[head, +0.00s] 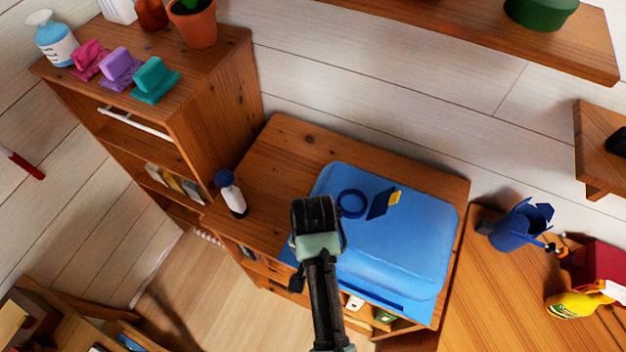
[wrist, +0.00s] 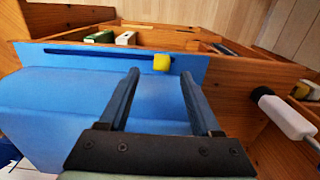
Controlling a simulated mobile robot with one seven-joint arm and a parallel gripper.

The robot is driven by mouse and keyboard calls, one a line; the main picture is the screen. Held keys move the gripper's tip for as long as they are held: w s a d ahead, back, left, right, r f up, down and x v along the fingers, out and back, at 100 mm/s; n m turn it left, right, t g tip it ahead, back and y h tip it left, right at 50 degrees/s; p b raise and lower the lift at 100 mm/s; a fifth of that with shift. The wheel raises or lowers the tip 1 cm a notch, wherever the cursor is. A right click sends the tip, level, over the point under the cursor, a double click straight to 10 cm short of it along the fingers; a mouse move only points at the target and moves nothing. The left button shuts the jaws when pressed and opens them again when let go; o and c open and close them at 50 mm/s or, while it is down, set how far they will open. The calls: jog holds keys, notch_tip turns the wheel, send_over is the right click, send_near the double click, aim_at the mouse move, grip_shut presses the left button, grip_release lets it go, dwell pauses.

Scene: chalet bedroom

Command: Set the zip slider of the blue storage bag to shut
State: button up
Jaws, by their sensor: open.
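The blue storage bag (head: 400,240) lies on the wooden cabinet top in the head view; it also fills the left and middle of the wrist view (wrist: 70,105). A dark blue zip track (wrist: 95,51) runs along its flat edge strip. The yellow zip slider (wrist: 162,63) sits at the right end of that track in the wrist view; my arm seems to hide it in the head view. My gripper (wrist: 160,74) is open and empty, its fingertips pointing toward the slider, which appears between and slightly beyond them. I cannot tell the remaining distance.
A dark blue ring (head: 351,203) and a dark blue piece with a yellow part (head: 384,203) show on the bag. A white spray bottle with a blue top (head: 231,194) stands on the cabinet (head: 270,155) to the left. Open compartments lie below the bag's front edge.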

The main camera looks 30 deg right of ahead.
jog(key=f, duration=0.7)
jog(key=shift+w, duration=0.25)
grip_shut()
dwell(1.1)
